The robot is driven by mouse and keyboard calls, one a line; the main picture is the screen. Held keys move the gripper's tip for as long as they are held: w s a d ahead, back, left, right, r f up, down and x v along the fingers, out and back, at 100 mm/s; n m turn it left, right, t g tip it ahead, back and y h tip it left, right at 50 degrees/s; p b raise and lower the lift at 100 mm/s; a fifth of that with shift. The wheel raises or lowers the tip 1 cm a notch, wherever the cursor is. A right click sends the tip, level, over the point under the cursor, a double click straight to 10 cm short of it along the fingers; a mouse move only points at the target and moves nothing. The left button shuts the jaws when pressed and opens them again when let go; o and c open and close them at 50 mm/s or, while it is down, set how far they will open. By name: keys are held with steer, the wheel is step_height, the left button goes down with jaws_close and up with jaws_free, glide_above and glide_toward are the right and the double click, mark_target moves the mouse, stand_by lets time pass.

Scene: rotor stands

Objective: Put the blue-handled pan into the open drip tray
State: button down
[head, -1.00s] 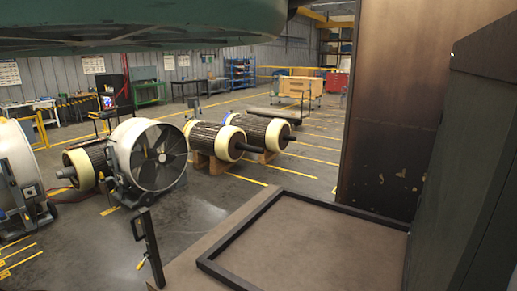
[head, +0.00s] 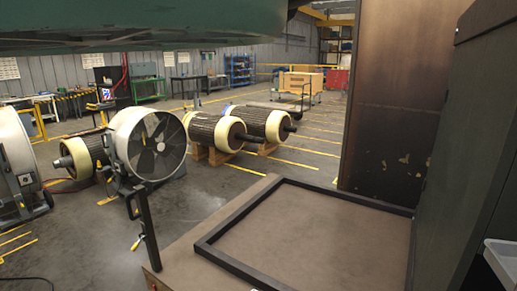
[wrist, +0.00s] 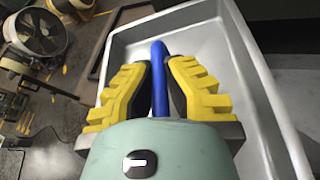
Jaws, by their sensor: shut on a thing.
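In the wrist view my gripper (wrist: 160,88) has its yellow-and-black fingers closed around a blue handle (wrist: 158,55). My gripper is not visible in the head view.
A tall dark wall (head: 470,150) stands close along the tray's right side, and a scorched brown panel (head: 392,100) behind it. An upright black post (head: 148,228) is at the left front. Fans (head: 155,145) and rotors (head: 262,122) stand on the floor beyond.

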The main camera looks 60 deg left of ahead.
steer(key=s+a+f+n+g+y+b, duration=0.1)
steer(key=s+a, duration=0.1)
steer(key=s+a+f+n+g+y+b, duration=0.1)
steer(key=f, duration=0.1)
steer(key=shift+s+a+f, duration=0.1)
steer(key=shift+s+a, duration=0.25)
steer(key=shift+s, duration=0.05)
step_height(320, 180, up, 26)
steer(key=p, duration=3.1)
steer(key=shift+w+f, duration=0.15)
